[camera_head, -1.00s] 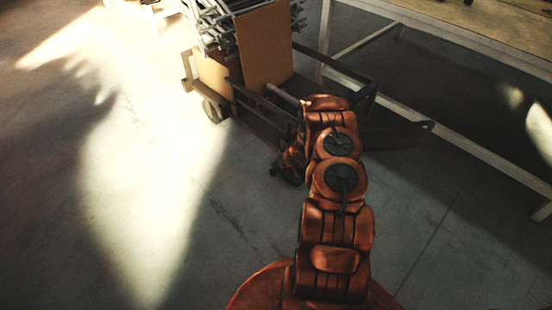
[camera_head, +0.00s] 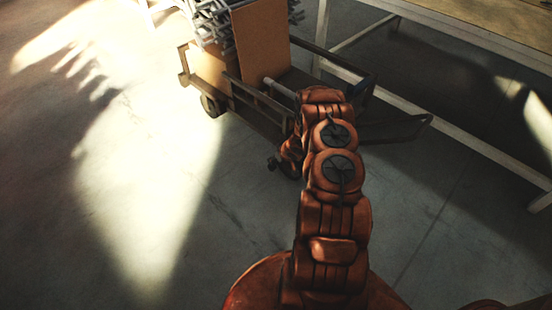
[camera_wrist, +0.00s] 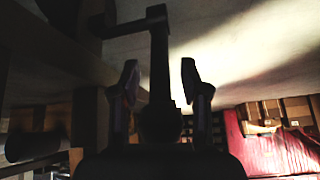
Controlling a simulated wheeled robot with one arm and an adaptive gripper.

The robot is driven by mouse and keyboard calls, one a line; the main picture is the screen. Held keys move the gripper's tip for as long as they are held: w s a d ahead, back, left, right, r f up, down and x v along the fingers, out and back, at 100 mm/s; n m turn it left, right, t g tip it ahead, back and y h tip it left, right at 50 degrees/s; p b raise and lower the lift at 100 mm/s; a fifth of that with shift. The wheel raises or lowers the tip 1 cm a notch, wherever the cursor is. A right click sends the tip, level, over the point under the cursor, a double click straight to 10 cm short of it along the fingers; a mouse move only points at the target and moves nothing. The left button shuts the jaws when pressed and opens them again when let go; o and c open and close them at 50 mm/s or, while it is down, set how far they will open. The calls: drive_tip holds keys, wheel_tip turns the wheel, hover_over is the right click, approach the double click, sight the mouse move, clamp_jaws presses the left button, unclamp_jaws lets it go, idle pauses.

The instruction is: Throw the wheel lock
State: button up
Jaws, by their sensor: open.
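The low cart (camera_head: 262,117) stands ahead of me, with a caster wheel (camera_head: 212,105) at its left corner. Part of my gripper shows beside the bent arm, low at the cart's near side; the arm hides much of that corner. In the wrist view my gripper (camera_wrist: 159,72) is open, its two fingers apart. A dark upright bar with a sideways arm at its top, which looks like the wheel lock lever (camera_wrist: 158,42), stands between the fingers in the picture. I cannot tell whether the fingers touch it. Dark shadow hides its lower end.
Cardboard boxes (camera_head: 262,47) and grey metal parts (camera_head: 213,20) load the cart. A table with a pale frame (camera_head: 470,38) stands at right behind it. The floor (camera_head: 130,190) to the left is clear, with bright sunlight patches.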

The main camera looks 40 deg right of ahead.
drive_tip(key=shift+v, duration=0.85)
drive_tip(key=v, duration=1)
drive_tip(key=shift+s+r, duration=0.1)
drive_tip(key=shift+r, duration=0.1)
